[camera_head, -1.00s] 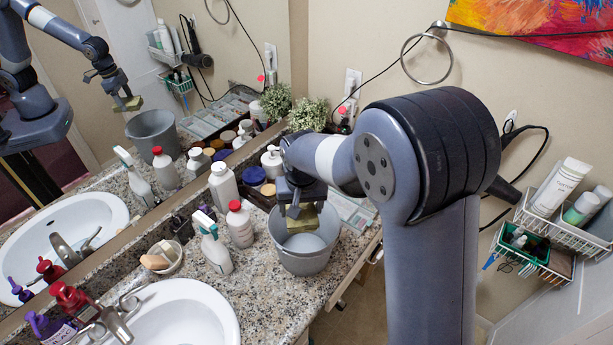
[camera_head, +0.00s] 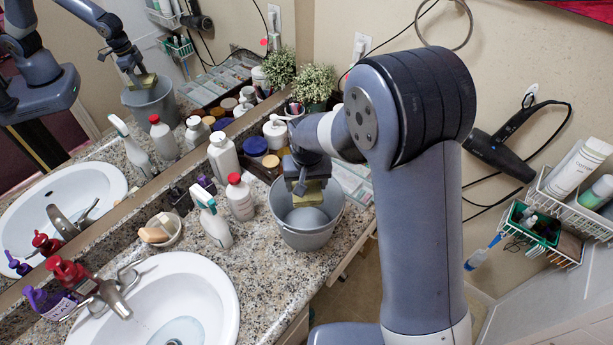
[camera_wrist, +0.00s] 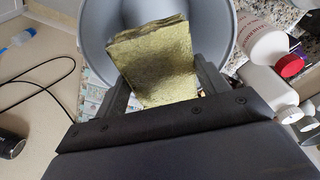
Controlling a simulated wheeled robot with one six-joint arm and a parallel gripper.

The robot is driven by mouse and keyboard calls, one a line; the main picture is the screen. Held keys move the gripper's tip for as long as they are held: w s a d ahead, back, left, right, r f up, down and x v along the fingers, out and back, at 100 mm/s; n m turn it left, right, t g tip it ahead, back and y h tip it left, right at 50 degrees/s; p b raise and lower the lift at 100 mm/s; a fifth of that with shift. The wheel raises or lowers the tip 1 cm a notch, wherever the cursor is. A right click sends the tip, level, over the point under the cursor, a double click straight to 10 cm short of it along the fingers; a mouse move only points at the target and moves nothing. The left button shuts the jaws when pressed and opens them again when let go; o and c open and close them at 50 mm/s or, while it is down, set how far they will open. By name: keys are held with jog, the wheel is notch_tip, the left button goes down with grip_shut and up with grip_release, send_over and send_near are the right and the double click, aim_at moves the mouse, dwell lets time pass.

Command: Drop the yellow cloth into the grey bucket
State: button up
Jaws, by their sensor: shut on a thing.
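The yellow cloth (camera_head: 308,193) looks like a folded square pad. My gripper (camera_head: 304,182) is shut on it and holds it over the mouth of the grey bucket (camera_head: 307,238), with the cloth's lower end about at rim level. In the wrist view the cloth (camera_wrist: 155,62) sits between the two fingers of my gripper (camera_wrist: 163,88), with the bucket's inner wall (camera_wrist: 95,30) behind it. The bucket stands upright on the granite counter. I cannot tell whether the cloth touches the bucket.
A white spray bottle (camera_head: 212,222) and a red-capped bottle (camera_head: 240,198) stand left of the bucket. A sink (camera_head: 165,300) is at lower left. A plant (camera_head: 313,84) stands behind. A hair dryer (camera_head: 500,150) and wire baskets (camera_head: 570,205) hang on the right wall.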

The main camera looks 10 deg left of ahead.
aim_at(306, 193)
jog(key=shift+f+b, duration=1)
jog(key=shift+f, duration=1.15)
jog(key=o, duration=1)
jog(key=shift+c, duration=0.2)
jog(key=shift+r+p, duration=1.95)
jog(key=shift+r, duration=1.55)
